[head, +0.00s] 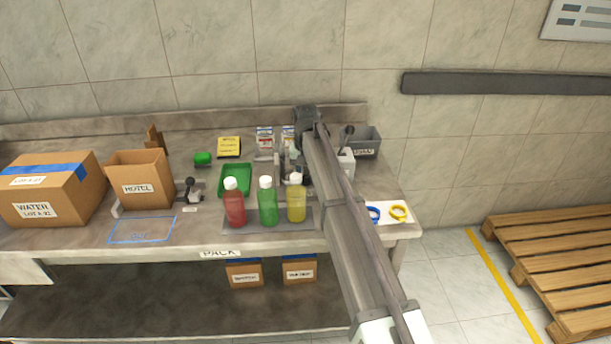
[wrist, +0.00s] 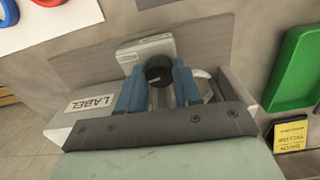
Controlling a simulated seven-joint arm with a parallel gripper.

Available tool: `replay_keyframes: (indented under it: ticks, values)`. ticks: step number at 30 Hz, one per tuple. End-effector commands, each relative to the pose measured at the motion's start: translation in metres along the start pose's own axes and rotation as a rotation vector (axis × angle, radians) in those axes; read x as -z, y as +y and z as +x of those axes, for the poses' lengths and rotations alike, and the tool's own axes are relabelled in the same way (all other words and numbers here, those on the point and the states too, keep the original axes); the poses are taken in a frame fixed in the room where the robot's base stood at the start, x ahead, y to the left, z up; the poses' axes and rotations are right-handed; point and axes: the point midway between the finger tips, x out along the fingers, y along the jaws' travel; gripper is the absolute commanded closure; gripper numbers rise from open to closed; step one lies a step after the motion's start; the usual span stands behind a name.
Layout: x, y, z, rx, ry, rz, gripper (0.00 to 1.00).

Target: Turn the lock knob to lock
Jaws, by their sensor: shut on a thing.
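A dark round knob (wrist: 159,71) shows in the wrist view, standing upright between the two blue fingers of my gripper (wrist: 158,82). The fingers are shut on it, one on each side. Which way the knob is turned cannot be told. Behind it in that view is a pale block (wrist: 146,50). In the head view my arm comes in from the lower right over the bench, and its links hide the fingers and the knob.
Red (head: 234,206), green (head: 267,205) and yellow (head: 296,203) capped bottles stand left of my arm, before a green tray (head: 236,179). A grey bin (head: 364,142) stands right of the arm. Cardboard boxes occupy the left.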

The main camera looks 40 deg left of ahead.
Motion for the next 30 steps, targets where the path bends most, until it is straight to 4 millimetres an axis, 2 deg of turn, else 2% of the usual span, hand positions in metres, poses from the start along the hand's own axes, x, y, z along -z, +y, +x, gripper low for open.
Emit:
replay_keyframes:
  ticks: [12,30]
  values:
    - [0.0001,0.0,-0.0003,0.0,0.0,-0.252,0.97]
    - [0.0001,0.0,-0.0003,0.0,0.0,-0.317,0.97]
